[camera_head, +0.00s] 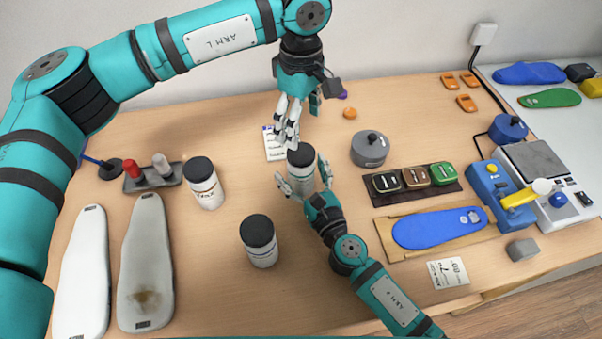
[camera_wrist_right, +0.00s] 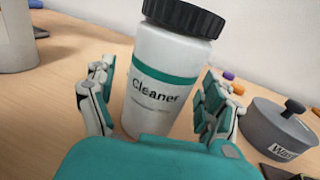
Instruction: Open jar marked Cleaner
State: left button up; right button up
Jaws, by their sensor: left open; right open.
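The jar marked Cleaner (camera_wrist_right: 166,80) is white with a teal band and a black lid (camera_wrist_right: 187,16); it stands upright on the table. In the head view the jar (camera_head: 302,181) is near the middle. My right gripper (camera_wrist_right: 158,105) is open, with its fingers on either side of the jar's body; I cannot tell whether they touch it. It also shows in the head view (camera_head: 309,187). My left gripper (camera_head: 289,124) is open and empty, pointing down above and slightly behind the jar's lid.
Two other black-lidded white jars stand to the left (camera_head: 205,184) and front left (camera_head: 259,242). A grey lidded pot (camera_head: 370,149) stands right of the Cleaner jar, beside a dark tray of tins (camera_head: 455,190). A blue insole (camera_head: 440,228) lies on a board at right.

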aim_at(301, 152)
grip_shut()
pick_arm(q)
jog(key=m, duration=0.9)
jog(key=shift+m, duration=0.3)
jog(key=m, duration=0.8)
jog(key=shift+f, duration=4.05)
